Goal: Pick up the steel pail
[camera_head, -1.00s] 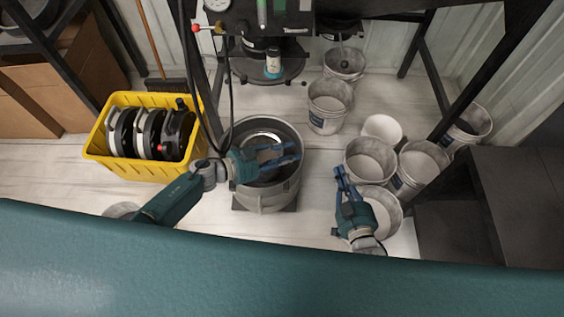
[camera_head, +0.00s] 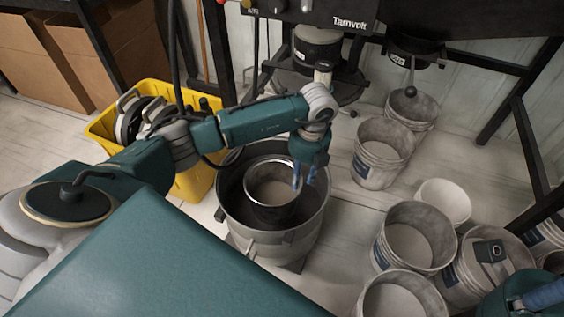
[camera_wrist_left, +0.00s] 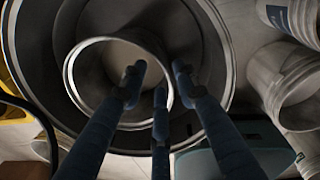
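The steel pail (camera_head: 268,214) stands inside a large round grey tub (camera_head: 272,242). Its open mouth faces up, and the wrist view shows its pale interior (camera_wrist_left: 98,72). My left gripper (camera_head: 311,176) points down at the pail's right rim. In the left wrist view its blue fingers (camera_wrist_left: 160,82) are spread, with one over the pail's mouth and another beyond the rim, over the tub. Whether any finger touches the rim is unclear. My right gripper (camera_head: 540,298) shows only partly at the lower right corner, so its opening cannot be judged.
Several white buckets (camera_head: 382,152) stand to the right of the tub. A yellow crate (camera_head: 195,182) with round parts stands to its left. A black machine (camera_head: 330,14) and its frame overhang the back. Bare floor lies just right of the tub.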

